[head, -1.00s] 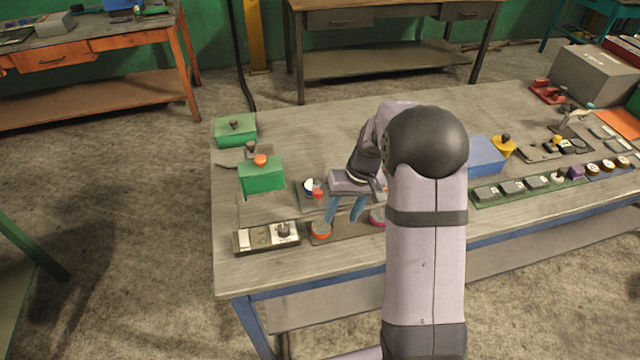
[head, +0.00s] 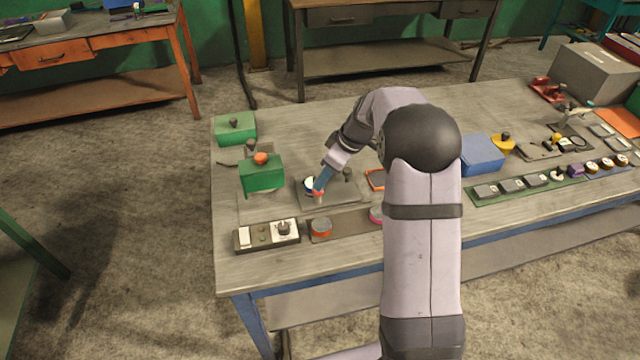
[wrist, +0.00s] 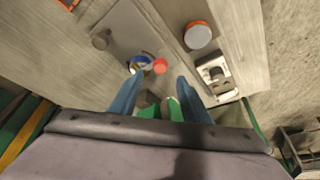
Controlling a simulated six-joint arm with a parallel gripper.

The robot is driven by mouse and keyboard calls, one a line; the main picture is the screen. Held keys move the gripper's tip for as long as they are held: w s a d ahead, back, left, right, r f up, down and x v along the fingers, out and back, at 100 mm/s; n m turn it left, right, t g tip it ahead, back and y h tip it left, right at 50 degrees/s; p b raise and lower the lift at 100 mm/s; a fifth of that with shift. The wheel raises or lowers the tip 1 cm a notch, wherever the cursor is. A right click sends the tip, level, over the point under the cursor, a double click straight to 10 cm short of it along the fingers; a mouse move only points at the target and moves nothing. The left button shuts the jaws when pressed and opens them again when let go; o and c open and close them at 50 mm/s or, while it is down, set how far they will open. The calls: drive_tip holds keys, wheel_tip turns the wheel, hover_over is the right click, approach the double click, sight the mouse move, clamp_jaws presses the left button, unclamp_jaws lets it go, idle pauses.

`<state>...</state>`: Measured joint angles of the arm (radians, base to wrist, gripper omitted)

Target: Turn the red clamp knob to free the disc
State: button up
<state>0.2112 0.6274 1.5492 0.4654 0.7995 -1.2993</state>
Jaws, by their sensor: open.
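The red clamp knob (head: 317,194) stands on a grey plate (head: 345,197) near the table's front left part. A blue-and-white disc (head: 309,184) lies against it, partly hidden by my fingers. My gripper (head: 321,184) reaches down over the plate from the right, its blue fingers close to the knob. In the wrist view, the red knob (wrist: 160,66) and the disc (wrist: 142,61) show just beyond the fingertips of my open gripper (wrist: 160,78). The knob lies roughly between the finger lines. I cannot tell whether a finger touches it.
A green box with an orange button (head: 262,176) stands left of the plate. A dark knob (head: 348,173) stands on the plate's right. A blue box (head: 482,155) is farther right.

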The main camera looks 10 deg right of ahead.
drive_tip(key=shift+p+x, duration=1)
drive_tip(key=shift+x, duration=1.95)
drive_tip(key=c, duration=1)
